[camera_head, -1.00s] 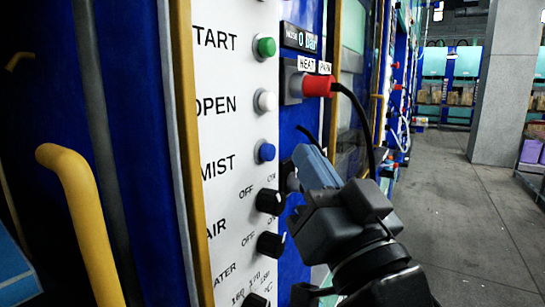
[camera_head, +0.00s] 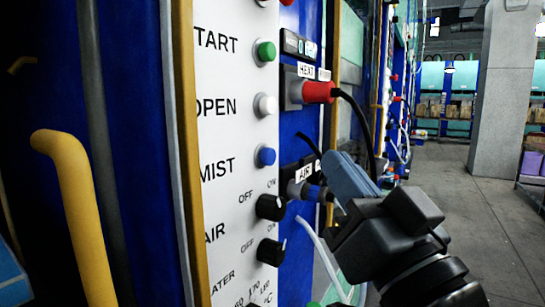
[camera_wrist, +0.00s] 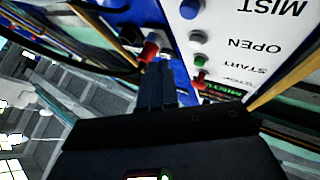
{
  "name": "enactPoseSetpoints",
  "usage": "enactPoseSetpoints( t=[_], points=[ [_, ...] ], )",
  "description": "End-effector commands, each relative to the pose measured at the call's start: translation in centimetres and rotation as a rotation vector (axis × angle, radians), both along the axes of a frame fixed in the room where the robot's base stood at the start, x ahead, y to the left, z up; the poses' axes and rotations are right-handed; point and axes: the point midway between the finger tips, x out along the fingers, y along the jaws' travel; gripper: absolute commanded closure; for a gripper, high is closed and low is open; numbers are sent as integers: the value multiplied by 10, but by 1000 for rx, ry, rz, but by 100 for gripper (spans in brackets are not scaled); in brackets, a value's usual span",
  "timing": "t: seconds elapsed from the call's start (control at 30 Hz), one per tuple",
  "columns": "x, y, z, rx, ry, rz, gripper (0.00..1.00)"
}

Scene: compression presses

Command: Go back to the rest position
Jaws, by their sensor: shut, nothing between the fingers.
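My gripper (camera_head: 332,160) is in the right half of the head view, its blue-grey fingers together and empty. It points up and left toward the press panel. In the wrist view the fingers (camera_wrist: 154,72) show close together, with a red plug (camera_wrist: 150,48) past their tips. In the head view the red plug (camera_head: 319,92) sits in the HEAT socket, above and left of the fingertips. Any gap between gripper and cables is hard to judge.
The white control panel (camera_head: 226,135) with buttons and knobs stands close on the left. A yellow handle (camera_head: 75,200) juts out at far left. A black cable (camera_head: 362,120) hangs from the red plug, near the fingers. Open floor (camera_head: 475,220) lies right, with a grey pillar (camera_head: 502,95).

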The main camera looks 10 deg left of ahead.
Motion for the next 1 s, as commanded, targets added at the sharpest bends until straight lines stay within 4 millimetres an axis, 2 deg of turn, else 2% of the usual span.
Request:
enactPoseSetpoints(
  t=[0.13,0.23,0.47,0.7,0.87,1.0],
  points=[
    [0,-2,-5,-1,7,-6,100],
    [-2,-11,-25,-7,34,-29,100],
    [-24,-55,-113,-42,150,-148,100],
    [-72,-103,-197,-101,270,-274,100],
    [-114,-133,-242,-150,347,-351,100],
    [-157,-156,-273,-199,412,-411,100]
  ],
)
